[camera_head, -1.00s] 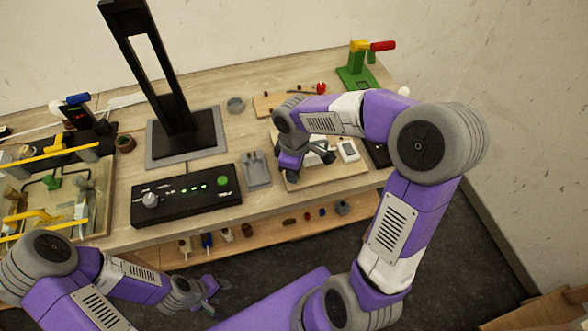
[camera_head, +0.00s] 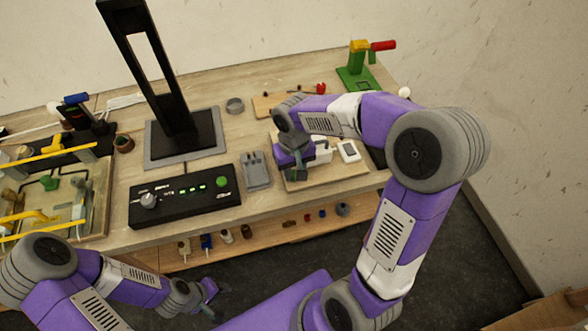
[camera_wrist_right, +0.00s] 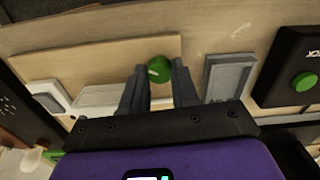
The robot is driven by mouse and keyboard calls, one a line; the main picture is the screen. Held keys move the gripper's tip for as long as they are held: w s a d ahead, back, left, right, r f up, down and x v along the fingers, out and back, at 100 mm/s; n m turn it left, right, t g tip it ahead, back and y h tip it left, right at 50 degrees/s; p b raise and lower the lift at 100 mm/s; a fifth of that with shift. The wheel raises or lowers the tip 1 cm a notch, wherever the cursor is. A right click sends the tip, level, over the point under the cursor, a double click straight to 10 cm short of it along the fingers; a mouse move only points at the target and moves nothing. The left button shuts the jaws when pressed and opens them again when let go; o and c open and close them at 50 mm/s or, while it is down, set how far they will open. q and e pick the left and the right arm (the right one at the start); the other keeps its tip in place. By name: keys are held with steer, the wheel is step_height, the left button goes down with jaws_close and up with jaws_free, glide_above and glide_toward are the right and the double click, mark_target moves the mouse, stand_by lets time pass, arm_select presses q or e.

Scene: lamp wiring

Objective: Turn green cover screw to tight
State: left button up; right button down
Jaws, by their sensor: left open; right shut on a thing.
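The green cover screw (camera_wrist_right: 159,69) shows as a round green head with a slot-like mark in the right wrist view. My right gripper (camera_wrist_right: 159,82) is shut on it, with one dark finger on each side. In the head view my right gripper (camera_head: 296,172) points down over the wooden board (camera_head: 345,176), and its wrist hides much of the work. A white housing (camera_wrist_right: 98,97) lies beside the screw, partly behind a finger. My left gripper (camera_head: 209,291) is open and empty in front of the table, low down.
A white switch box (camera_head: 348,150) sits on the board's right. A grey tray (camera_head: 256,170) and the black control box (camera_head: 184,198) with a green button (camera_head: 222,183) lie to the left. A black stand (camera_head: 181,130) rises behind. Several small parts lie on the lower shelf.

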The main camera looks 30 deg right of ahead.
mark_target(294, 173)
steer(key=shift+m, duration=1.1)
steer(key=c, duration=0.8)
jaws_free()
steer(key=shift+c, duration=0.2)
step_height(294, 173, up, 8)
steer(key=shift+f+p, duration=0.2)
steer(key=shift+p, duration=0.95)
